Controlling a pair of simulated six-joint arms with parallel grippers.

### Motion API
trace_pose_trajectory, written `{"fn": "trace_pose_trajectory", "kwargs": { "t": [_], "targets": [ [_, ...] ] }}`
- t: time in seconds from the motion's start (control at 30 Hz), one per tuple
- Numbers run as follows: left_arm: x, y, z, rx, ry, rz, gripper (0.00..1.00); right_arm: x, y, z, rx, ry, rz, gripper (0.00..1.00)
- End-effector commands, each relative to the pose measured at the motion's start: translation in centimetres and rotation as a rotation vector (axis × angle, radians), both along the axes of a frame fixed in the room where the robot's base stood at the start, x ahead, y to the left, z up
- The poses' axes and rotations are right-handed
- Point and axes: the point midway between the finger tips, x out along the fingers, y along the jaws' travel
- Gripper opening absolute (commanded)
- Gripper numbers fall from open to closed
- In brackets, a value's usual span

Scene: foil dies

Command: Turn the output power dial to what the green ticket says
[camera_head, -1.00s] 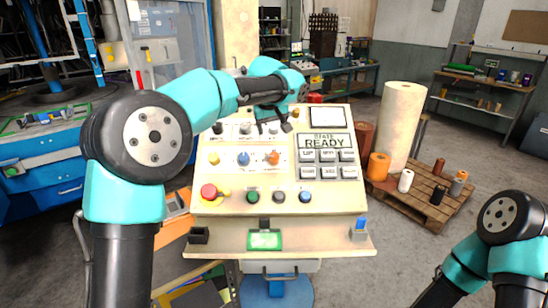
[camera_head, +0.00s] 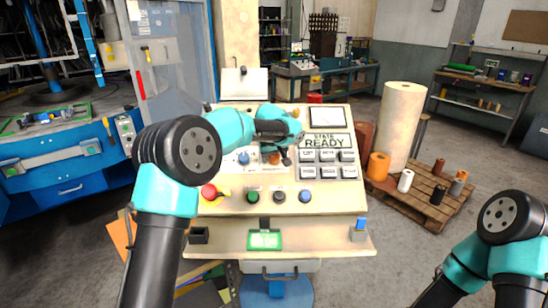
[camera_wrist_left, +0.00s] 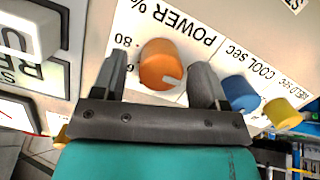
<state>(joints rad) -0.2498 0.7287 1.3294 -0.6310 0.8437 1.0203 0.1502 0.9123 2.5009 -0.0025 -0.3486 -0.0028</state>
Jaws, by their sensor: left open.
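The output power dial is an orange knob (camera_wrist_left: 158,58) under the "POWER %" label in the left wrist view, with a white pointer mark on its lower right side. An "80" shows beside it. In the head view the orange knob (camera_head: 274,159) is partly hidden by my left gripper (camera_head: 277,157). My left gripper (camera_wrist_left: 163,66) is open, one finger on each side of the knob, with gaps visible. The green ticket (camera_head: 265,240) is a green-edged card on the panel's front ledge; its writing is too small to read. My right gripper is out of view.
A blue knob (camera_wrist_left: 240,92) and a yellow knob (camera_wrist_left: 283,113) sit beside the right finger. A red button (camera_head: 208,191) and other push buttons line the panel's lower part.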

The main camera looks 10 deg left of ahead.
Motion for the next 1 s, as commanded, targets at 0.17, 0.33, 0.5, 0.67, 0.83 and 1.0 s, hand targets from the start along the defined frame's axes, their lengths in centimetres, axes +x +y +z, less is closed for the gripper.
{"fn": "trace_pose_trajectory", "kwargs": {
  "t": [0.17,0.33,0.5,0.67,0.83,1.0],
  "targets": [
    [0.31,0.08,-0.68,0.0,0.0,0.001,0.67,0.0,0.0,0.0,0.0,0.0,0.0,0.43],
    [0.31,0.07,-0.69,0.0,0.0,0.0,0.67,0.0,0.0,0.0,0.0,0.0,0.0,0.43],
    [0.3,0.05,-0.68,0.0,0.0,0.0,0.56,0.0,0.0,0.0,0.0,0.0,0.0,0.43],
    [0.3,0.05,-0.68,0.0,0.0,0.0,0.41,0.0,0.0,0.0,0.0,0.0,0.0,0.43],
    [0.3,0.05,-0.68,0.0,0.0,0.0,0.24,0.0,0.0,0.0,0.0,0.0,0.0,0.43],
    [0.29,0.04,-0.68,0.0,0.0,-0.001,0.17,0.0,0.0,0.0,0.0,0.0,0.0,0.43]
  ]
}}
